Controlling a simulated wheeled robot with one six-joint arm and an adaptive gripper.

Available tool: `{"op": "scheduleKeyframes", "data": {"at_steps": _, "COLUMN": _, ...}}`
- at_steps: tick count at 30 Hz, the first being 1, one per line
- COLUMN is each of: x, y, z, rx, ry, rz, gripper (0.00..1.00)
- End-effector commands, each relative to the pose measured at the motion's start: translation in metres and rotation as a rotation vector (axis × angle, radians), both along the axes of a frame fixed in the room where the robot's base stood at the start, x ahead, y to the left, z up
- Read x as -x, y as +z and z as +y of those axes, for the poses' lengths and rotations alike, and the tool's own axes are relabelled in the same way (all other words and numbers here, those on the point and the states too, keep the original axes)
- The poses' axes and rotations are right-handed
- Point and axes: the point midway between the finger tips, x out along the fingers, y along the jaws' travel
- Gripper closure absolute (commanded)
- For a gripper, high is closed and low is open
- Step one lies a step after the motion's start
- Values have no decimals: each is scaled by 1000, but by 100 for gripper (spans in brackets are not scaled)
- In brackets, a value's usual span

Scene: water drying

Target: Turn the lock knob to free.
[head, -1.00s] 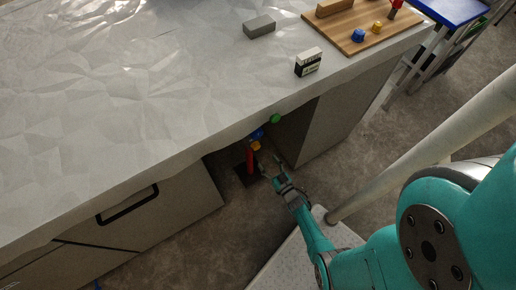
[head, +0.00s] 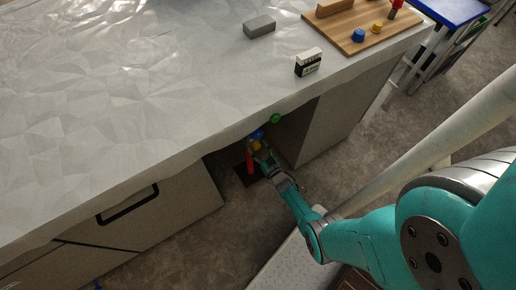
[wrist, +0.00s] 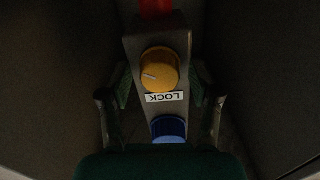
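The yellow lock knob (wrist: 160,69) is on a grey panel (wrist: 136,48) in the wrist view, above a white label (wrist: 164,97) that reads LOCK upside down. A pale pointer mark lies on the knob's left side. In the head view the yellow knob (head: 256,146) shows small in the opening under the counter. My gripper (wrist: 161,88) is open, with one finger on each side of the panel. No contact with the knob shows. In the head view my gripper (head: 263,156) reaches into the opening, close to the knob.
A blue knob (wrist: 167,128) sits below the label, and a red part (wrist: 155,8) is at the panel's top. A green knob (head: 276,118) is at the counter edge. Cabinet walls (head: 318,125) flank the opening. A cutting board (head: 350,40) lies on the counter.

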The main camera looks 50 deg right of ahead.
Motion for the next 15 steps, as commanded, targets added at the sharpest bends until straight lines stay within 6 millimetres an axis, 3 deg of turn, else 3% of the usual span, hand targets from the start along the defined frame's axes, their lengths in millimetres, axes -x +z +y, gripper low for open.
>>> {"op": "scheduleKeyframes", "data": {"at_steps": 1, "x": 0, "y": 0, "z": 0, "rx": 0, "ry": 0, "rz": 0, "gripper": 54}}
{"op": "scheduleKeyframes", "data": {"at_steps": 6, "x": 0, "y": 0, "z": 0, "rx": 0, "ry": 0, "rz": 0, "gripper": 94}}
{"op": "scheduleKeyframes", "data": {"at_steps": 15, "x": 0, "y": 0, "z": 0, "rx": 25, "ry": 0, "rz": 7, "gripper": 94}}
